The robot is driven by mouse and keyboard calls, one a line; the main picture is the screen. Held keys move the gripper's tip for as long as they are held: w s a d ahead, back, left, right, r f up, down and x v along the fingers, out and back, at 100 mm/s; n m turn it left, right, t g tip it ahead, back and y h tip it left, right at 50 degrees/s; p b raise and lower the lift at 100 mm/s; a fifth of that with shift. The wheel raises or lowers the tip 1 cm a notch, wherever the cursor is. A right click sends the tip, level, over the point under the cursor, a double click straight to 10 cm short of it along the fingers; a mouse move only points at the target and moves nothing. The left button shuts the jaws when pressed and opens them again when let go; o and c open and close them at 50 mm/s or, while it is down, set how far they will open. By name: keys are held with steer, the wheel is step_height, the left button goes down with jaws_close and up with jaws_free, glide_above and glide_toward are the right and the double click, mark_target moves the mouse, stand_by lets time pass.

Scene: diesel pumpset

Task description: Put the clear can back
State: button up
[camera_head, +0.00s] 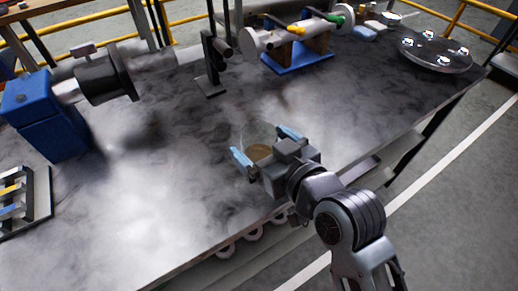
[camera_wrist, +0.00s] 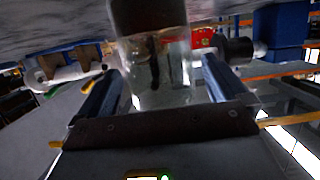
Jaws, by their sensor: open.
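The clear can (camera_head: 258,134), a see-through cylinder with brown contents low inside, stands upright on the grey metal workbench (camera_head: 150,215), near its front edge. My gripper (camera_head: 263,145) is at the can, its blue fingers open on either side of it. In the wrist view, which looks upside down, the can (camera_wrist: 155,72) sits between the two fingers of my gripper (camera_wrist: 162,66). A small gap shows at the right finger; whether the left finger touches the can is unclear. My gripper body hides part of the can in the head view.
A blue block with a dark cylinder (camera_head: 40,115) stands at the left. A black stand (camera_head: 210,75) and a roller on a blue base (camera_head: 298,60) are behind. A round metal flange (camera_head: 436,55) lies at the back right. The bench around the can is clear.

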steer(key=shift+x, duration=0.85)
steer(key=shift+s, duration=0.1)
steer(key=c, duration=1.1)
steer(key=shift+r, duration=0.1)
steer(key=shift+c, duration=0.8)
